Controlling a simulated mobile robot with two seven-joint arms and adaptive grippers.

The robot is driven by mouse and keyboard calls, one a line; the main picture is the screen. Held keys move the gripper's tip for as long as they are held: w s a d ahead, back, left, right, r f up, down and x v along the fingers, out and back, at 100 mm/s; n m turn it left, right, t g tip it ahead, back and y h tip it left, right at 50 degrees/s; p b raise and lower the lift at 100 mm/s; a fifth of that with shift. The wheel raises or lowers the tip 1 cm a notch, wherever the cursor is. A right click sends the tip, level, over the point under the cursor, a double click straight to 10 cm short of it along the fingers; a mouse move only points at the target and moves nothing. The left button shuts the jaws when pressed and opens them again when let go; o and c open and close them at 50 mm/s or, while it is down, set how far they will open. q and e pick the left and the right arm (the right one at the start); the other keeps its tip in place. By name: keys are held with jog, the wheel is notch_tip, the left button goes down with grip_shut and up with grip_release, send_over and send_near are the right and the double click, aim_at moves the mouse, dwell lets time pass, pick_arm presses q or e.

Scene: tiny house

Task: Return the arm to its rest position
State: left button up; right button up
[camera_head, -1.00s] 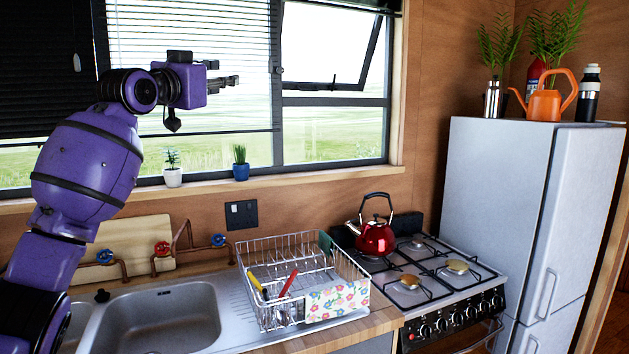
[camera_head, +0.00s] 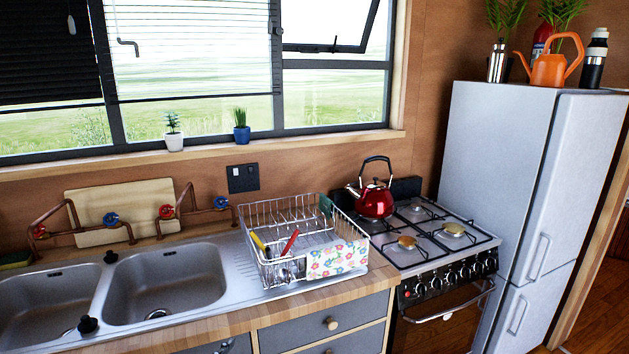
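Neither of my grippers shows in the head view now, and no part of my arms is visible. The space in front of the window (camera_head: 330,105) and over the sink (camera_head: 165,280) is empty of them. Whether either gripper is open or shut is hidden from me.
A wire dish rack (camera_head: 300,240) stands on the counter beside the sink. A red kettle (camera_head: 375,200) sits on the gas stove (camera_head: 430,240). The white fridge (camera_head: 500,170) is on the right, with an orange watering can (camera_head: 548,70) on top. Two small potted plants line the windowsill (camera_head: 290,142).

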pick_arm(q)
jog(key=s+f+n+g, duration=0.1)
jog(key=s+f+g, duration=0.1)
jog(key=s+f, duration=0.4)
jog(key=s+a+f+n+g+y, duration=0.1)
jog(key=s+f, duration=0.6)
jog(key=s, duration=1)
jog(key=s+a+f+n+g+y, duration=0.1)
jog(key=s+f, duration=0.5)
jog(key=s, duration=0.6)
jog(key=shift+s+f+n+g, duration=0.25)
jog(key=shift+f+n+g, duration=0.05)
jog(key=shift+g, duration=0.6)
